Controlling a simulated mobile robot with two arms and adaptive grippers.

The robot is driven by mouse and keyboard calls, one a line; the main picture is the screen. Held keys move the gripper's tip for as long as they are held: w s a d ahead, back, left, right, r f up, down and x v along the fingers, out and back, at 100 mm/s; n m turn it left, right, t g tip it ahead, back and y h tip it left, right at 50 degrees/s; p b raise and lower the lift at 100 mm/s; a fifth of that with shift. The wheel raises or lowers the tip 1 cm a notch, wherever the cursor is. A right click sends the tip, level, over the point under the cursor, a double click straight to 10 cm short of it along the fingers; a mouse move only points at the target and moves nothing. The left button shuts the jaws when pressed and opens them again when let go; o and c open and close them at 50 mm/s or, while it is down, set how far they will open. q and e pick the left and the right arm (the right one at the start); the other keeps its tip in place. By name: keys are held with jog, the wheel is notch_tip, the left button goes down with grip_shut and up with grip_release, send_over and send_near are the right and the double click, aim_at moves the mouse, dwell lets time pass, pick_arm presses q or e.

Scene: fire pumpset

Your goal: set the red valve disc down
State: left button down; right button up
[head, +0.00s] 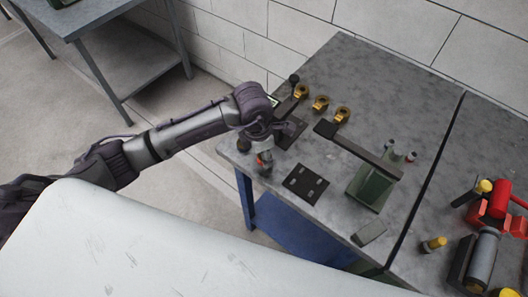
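My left gripper (263,152) points down over the near left corner of the grey workbench in the head view. The wrist above it hides most of its fingers, so I cannot see whether they are open or shut. A small orange-red patch (261,158) shows at the fingertips. It may be part of the red valve disc, but it is too small and covered to tell, or to tell whether it touches the bench. My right gripper is not in view.
The workbench (375,75) carries three brass fittings (320,103), a black plate with slots (305,184), a green block (371,187) under a dark bar, and a grey block (369,232). Red and grey parts (490,225) crowd the right. The far bench top is clear.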

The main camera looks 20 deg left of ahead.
aim_at(259, 157)
pick_arm(q)
jog(key=c, duration=0.6)
grip_release()
jog(key=shift+f, duration=0.1)
jog(key=shift+c, duration=0.2)
jog(key=shift+r, duration=0.5)
notch_tip(259, 157, up, 11)
jog(key=a+b, duration=0.1)
jog(key=b, duration=0.1)
jog(key=shift+s+r, duration=0.15)
jog(key=shift+s, duration=0.3)
jog(key=shift+a, duration=0.1)
